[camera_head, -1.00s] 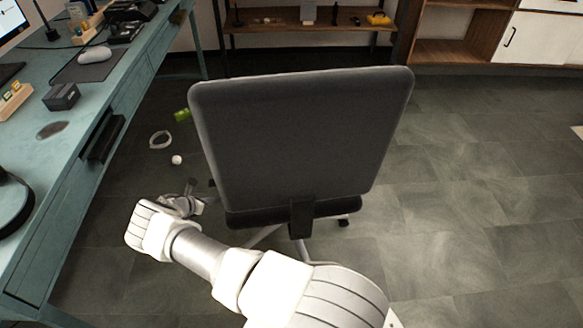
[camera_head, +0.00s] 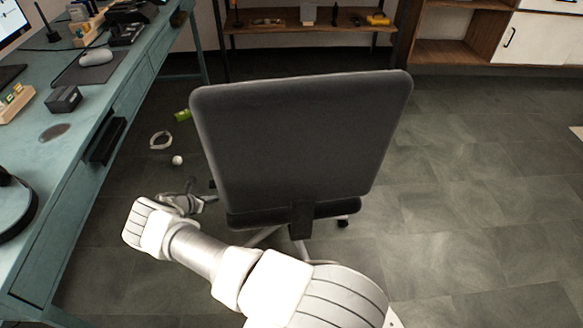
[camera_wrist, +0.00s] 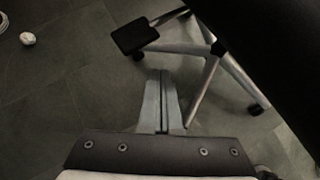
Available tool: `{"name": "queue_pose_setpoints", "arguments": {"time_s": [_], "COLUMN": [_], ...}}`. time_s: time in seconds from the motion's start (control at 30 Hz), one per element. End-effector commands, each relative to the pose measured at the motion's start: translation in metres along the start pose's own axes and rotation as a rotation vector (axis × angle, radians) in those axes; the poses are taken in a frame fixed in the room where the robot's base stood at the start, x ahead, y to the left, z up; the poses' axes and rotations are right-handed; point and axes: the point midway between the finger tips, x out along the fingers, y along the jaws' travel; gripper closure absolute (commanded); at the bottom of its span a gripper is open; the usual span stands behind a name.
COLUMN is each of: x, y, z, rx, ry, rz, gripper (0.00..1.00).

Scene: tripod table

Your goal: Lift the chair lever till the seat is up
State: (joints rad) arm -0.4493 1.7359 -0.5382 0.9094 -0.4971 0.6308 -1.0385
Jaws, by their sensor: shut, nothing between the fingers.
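The grey office chair (camera_head: 300,140) stands with its back to me, in the middle of the head view. Its dark seat fills the upper right of the wrist view (camera_wrist: 275,50). A flat black paddle on a thin rod, which looks like the chair lever (camera_wrist: 135,36), sticks out from under the seat. My gripper (camera_wrist: 162,74) is shut and empty. Its fingertips are just below the paddle in the wrist view; I cannot tell whether they touch. In the head view my gripper (camera_head: 208,200) is low at the left of the seat, partly hidden by my wrist.
A teal desk (camera_head: 60,200) runs along the left, close to my arm. The chair's metal legs and casters (camera_wrist: 230,75) spread behind my fingers. A white ball (camera_head: 177,160), a pale ring (camera_head: 160,140) and a green object (camera_head: 183,115) lie on the floor. The floor at right is clear.

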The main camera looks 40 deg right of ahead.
Motion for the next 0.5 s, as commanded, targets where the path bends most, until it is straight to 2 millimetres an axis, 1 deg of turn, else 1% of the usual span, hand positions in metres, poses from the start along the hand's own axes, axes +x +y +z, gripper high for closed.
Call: {"name": "queue_pose_setpoints", "arguments": {"time_s": [0.5], "x": [-0.016], "y": [0.0], "z": [0.016], "rx": [0.001], "ry": [0.0], "rz": [0.0], "gripper": [1.0]}}
